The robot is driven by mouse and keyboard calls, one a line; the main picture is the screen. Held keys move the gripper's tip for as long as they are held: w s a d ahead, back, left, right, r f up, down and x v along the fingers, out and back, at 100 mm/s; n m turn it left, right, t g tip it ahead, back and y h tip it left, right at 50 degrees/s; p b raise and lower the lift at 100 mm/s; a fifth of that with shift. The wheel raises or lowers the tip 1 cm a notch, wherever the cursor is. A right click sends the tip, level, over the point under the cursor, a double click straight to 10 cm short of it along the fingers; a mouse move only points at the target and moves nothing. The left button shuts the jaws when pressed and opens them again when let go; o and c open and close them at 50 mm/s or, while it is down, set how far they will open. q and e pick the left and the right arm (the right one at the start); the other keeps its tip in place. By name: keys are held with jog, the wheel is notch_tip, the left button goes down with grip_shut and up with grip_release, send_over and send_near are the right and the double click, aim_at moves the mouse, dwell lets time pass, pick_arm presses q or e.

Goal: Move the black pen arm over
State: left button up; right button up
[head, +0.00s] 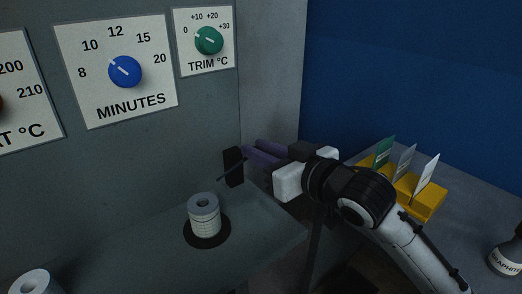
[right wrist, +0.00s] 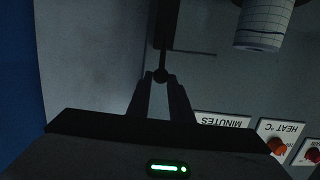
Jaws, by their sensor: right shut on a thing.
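The black pen arm is a thin rod (head: 231,169) by a dark upright block (head: 234,180) on the grey wall panel. It slants down toward a white chart drum (head: 204,220) with a grey top on a dark round base. In the right wrist view the pen arm (right wrist: 163,58) ends in a small black ball between the fingertips. My right gripper (head: 247,153), with purple-grey fingers, reaches in from the right and is shut on that ball; it also shows in the right wrist view (right wrist: 161,80). The drum (right wrist: 264,22) shows there too. My left gripper is out of view.
The wall panel carries a blue MINUTES dial (head: 125,71) and a green TRIM dial (head: 209,40). Yellow holders (head: 427,202) with upright cards stand on the right bench, near my right arm. A GRAPHITE jar (head: 507,256) stands at far right. Another roll (head: 35,282) is at bottom left.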

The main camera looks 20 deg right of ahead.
jog(key=shift+r, duration=0.25)
jog(key=shift+w+a+r+p, duration=0.3)
jog(key=shift+w+r+p, duration=0.5)
jog(key=shift+p, duration=0.25)
jog(key=shift+w+f, duration=0.15)
jog(key=shift+w, duration=0.1)
jog(key=shift+a, duration=0.1)
jog(key=shift+w+a+r, duration=0.2)
jog(key=shift+w+r, duration=0.1)
jog(key=shift+w, duration=0.4)
jog(key=o, duration=0.9)
jog(key=shift+c, duration=0.2)
